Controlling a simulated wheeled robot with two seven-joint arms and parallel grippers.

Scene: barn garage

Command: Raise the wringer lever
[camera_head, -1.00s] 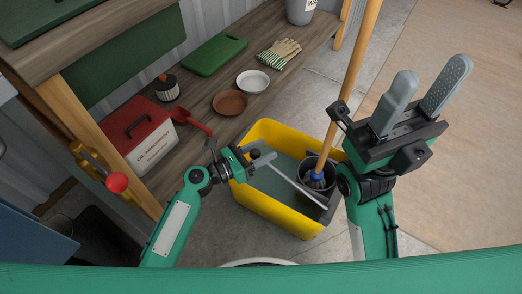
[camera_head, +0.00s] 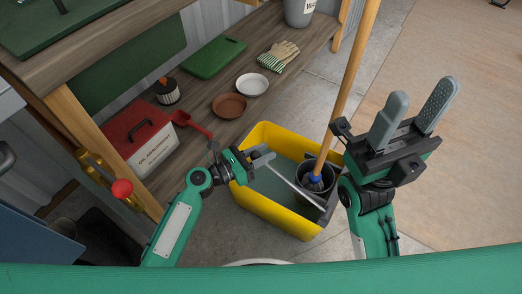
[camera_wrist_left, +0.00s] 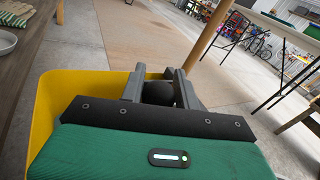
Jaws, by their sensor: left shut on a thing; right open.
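The wringer lever (camera_head: 294,187) is a thin pale rod. It slopes from my left gripper down to the right, to the dark wringer (camera_head: 321,189) in the yellow mop bucket (camera_head: 271,220). My left gripper (camera_head: 264,157) is shut on the lever's upper end, above the bucket's left part. In the left wrist view a round black knob (camera_wrist_left: 157,93) sits between the fingers of my left gripper (camera_wrist_left: 160,80). A mop with a wooden handle (camera_head: 352,82) and blue head fitting (camera_head: 314,179) stands in the wringer. My right gripper (camera_head: 416,110) is open and empty, right of the bucket.
A wooden bench shelf (camera_head: 200,110) on the left holds a red box (camera_head: 138,137), a red scoop (camera_head: 190,124), a brown dish (camera_head: 229,106), a white bowl (camera_head: 252,84) and gloves (camera_head: 278,56). Open floor (camera_head: 460,170) lies on the right.

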